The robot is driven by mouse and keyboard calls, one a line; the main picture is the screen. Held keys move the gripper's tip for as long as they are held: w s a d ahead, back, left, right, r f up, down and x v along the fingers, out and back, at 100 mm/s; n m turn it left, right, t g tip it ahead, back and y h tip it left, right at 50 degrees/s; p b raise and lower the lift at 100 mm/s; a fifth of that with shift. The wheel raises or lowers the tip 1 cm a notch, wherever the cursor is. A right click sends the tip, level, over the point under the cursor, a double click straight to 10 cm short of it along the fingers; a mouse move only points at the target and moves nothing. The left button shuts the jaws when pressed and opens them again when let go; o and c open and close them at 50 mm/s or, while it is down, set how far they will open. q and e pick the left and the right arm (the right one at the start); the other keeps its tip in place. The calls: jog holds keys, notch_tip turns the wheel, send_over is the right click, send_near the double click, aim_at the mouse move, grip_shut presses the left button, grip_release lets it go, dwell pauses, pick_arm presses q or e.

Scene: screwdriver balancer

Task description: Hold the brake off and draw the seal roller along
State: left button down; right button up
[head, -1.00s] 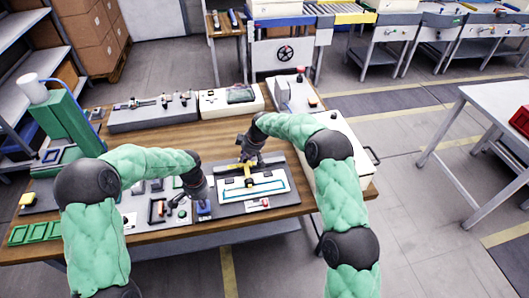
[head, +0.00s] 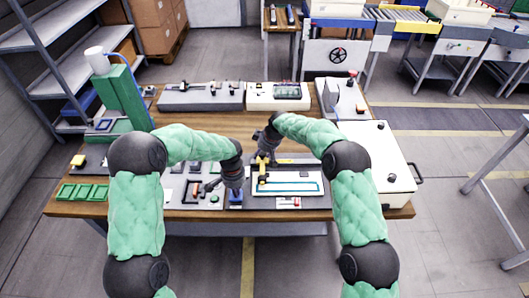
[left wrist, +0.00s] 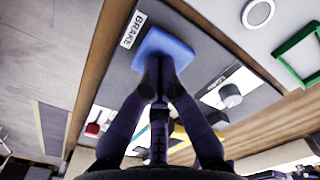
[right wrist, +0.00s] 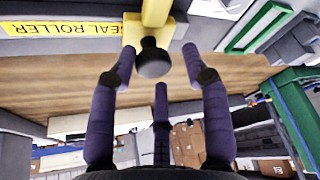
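The blue brake pad (head: 236,206) lies at the front of the dark panel, beside a BRAKE label in the left wrist view. My left gripper (head: 234,192) points down at it. In the left wrist view its fingertips (left wrist: 161,78) are together, at or just over the blue pad (left wrist: 165,48); contact is unclear. The yellow seal roller (head: 262,179) stands near the left end of the white tray (head: 290,190) with a blue strip. My right gripper (head: 267,152) is at its upper end. In the right wrist view the spread fingers (right wrist: 158,66) flank its black knob (right wrist: 152,60), with visible gaps.
A white box (head: 380,165) with a handle stands to the right. Grey and white equipment (head: 201,98) lines the back of the wooden table. A green stand (head: 124,98) and green frames (head: 82,192) are on the left. Bare wood (head: 205,125) lies between.

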pick_arm(q)
jog(key=shift+a+f, duration=0.1)
jog(key=shift+a, duration=0.1)
pick_arm(e)
jog(key=shift+a, duration=0.15)
pick_arm(q)
jog(key=shift+d, duration=0.1)
pick_arm(e)
jog(key=v, duration=1.2)
pick_arm(q)
jog(key=shift+r+p, duration=2.2)
jog(key=shift+r, duration=1.45)
pick_arm(e)
notch_tip(320, 180, up, 4)
jog(key=shift+r, duration=0.1)
pick_arm(q)
jog(key=shift+f, duration=0.15)
